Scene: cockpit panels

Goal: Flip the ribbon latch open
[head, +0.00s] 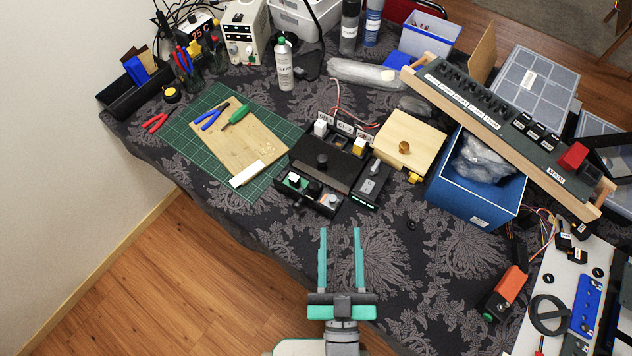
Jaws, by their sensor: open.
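My gripper (340,235) is at the lower middle in the head view. Its two teal fingers are parallel and apart, with nothing between them. They point at the cluster of control boxes, with patterned cloth visible in between. A black control box (327,166) with white and yellow blocks stands ahead of the fingertips. In front of it is a low black panel (308,196) with small switches. To its right are a black switch box (371,184) and a wooden box (408,145) with a brown knob. I cannot tell which small part is the ribbon latch.
A blue bin (478,205) stands to the right, under a long tilted switch panel (500,120). An orange-and-black device (505,292) and a white panel (548,310) are at the lower right. A green cutting mat (190,135) is at left. Cloth around my gripper is mostly clear.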

